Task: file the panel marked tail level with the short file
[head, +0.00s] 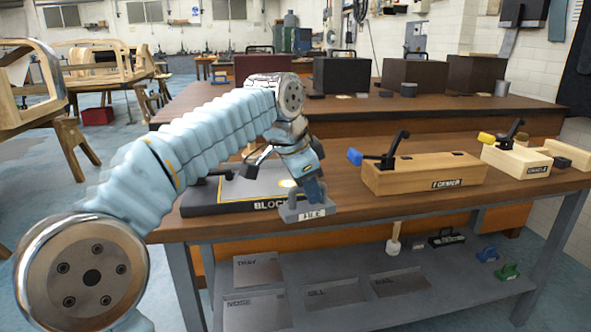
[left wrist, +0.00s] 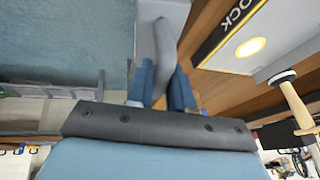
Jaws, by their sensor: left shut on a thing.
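My left gripper (head: 309,192) reaches down at the front edge of the bench, beside the block. My right gripper is not in view.
A wooden former (head: 420,174) with a black clamp and blue knob stands right of the file, and a cradle (head: 518,160) further right. Other grey panels (head: 258,270) and a mallet (head: 394,242) are on the lower shelf (head: 440,292). Bare bench top lies between file and former.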

